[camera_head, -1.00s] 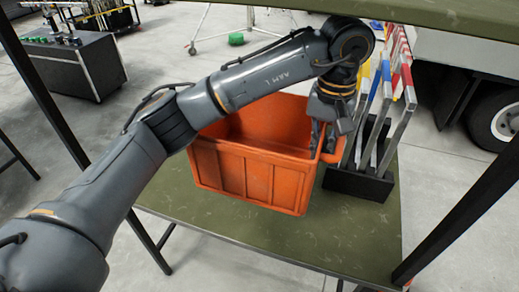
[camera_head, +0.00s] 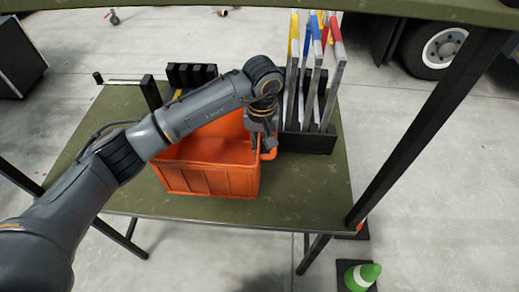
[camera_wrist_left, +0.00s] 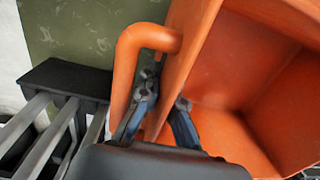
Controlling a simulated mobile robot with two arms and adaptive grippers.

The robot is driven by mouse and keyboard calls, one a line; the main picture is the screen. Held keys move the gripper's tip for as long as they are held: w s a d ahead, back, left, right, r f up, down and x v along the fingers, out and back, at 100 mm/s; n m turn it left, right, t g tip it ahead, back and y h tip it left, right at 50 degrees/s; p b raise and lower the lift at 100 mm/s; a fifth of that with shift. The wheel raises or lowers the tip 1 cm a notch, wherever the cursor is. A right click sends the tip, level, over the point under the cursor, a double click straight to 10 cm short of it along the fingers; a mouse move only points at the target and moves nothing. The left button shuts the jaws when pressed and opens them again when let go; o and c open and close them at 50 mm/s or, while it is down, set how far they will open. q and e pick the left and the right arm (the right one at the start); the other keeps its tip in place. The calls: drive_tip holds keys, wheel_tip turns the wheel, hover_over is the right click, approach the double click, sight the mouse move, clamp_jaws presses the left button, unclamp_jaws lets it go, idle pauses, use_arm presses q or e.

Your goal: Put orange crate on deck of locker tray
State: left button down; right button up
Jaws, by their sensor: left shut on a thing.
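The orange crate (camera_head: 208,180) stands upright and looks empty on the green deck of the locker tray (camera_head: 310,190). It also shows in the left wrist view (camera_wrist_left: 225,80). My left gripper (camera_head: 262,145) is at the crate's right side. In the left wrist view the left gripper (camera_wrist_left: 160,115) has one finger outside and one inside the crate wall, beside the orange tube handle (camera_wrist_left: 128,70), and is shut on the crate. My arm covers part of the crate's back and left. My right gripper is not in view.
A black rack (camera_head: 305,141) with several upright grey bars stands right behind the crate. A black slotted block (camera_head: 190,75) stands at the back. A dark post (camera_head: 430,110) rises at the right, and an upper green shelf (camera_head: 420,8) crosses the top. The deck's front right is clear.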

use_arm(q)
wheel_tip(320, 180, down, 4)
drive_tip(key=shift+r+p, duration=0.2)
drive_tip(key=shift+p, duration=0.5)
drive_tip(key=shift+f, duration=0.2)
drive_tip(key=c, duration=1.5)
unclamp_jaws()
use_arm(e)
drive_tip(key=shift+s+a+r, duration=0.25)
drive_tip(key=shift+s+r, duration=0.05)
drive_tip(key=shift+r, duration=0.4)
